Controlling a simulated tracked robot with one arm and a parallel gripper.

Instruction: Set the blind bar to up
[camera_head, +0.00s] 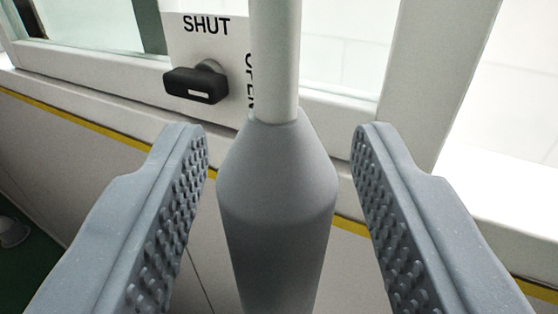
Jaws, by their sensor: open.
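The blind bar is a white rod (274,60) with a thick grey tapered handle (275,200) at its lower end. It hangs upright in the middle of the head camera view. My gripper (281,150) is open, with one studded grey finger on each side of the grey handle. Gaps show between the handle and both fingers, so neither seems to touch it. The top of the rod and the bottom of the handle are out of view.
A black latch knob (197,83) sits on a white plate (236,38) marked SHUT and OPEN, behind the rod at left. White window frames (418,90) and a ledge lie behind. A yellow stripe (85,117) runs along the wall below.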

